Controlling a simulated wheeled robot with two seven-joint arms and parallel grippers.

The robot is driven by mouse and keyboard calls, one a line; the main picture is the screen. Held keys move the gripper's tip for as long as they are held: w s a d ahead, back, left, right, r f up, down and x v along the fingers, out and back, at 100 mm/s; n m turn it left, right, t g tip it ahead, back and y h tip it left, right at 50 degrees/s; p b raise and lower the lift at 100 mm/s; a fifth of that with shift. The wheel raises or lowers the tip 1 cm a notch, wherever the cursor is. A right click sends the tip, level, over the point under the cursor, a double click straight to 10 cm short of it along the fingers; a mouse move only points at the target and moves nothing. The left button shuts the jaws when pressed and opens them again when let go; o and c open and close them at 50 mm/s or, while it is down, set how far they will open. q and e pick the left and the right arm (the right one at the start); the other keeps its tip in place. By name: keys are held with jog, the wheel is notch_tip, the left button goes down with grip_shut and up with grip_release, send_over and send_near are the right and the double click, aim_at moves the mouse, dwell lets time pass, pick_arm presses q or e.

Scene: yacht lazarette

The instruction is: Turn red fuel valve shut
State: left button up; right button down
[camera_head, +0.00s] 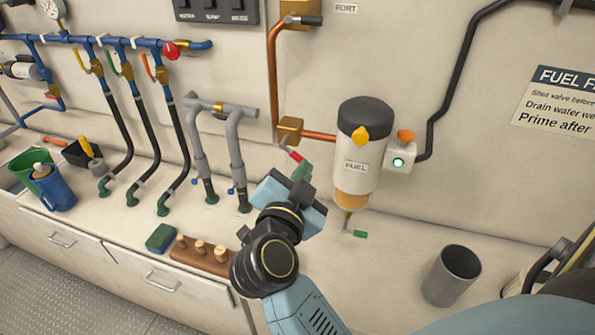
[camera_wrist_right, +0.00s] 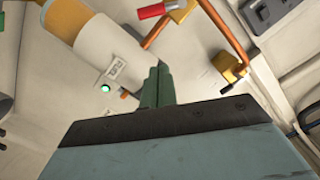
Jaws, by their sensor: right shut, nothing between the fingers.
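The red fuel valve handle (camera_head: 295,156) sits on a short lever that slants down to the right below a brass valve body (camera_head: 290,130) on the copper fuel line. My right gripper (camera_head: 301,171) is shut and empty, its green fingertips just below the red handle. In the wrist view the red handle (camera_wrist_right: 155,11) shows beyond the shut fingertips (camera_wrist_right: 158,75), with a visible gap in the picture; I cannot judge the depth. The brass valve body (camera_wrist_right: 183,8) is cut off at the top edge there. My left gripper is not in view.
The white fuel filter (camera_head: 355,175) hangs close to the right, with a green-handled drain (camera_head: 355,234) beneath and a green-lit box (camera_head: 400,157) beside it. Grey pipes (camera_head: 237,150) stand left. A metal cup (camera_head: 452,275) and a plug board (camera_head: 200,255) stand on the counter.

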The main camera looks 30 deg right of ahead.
jog(key=w+d+f, duration=0.3)
jog(key=w+d, duration=0.1)
jog(key=w, duration=0.2)
jog(key=shift+w+f, duration=0.2)
jog(key=shift+w, duration=0.1)
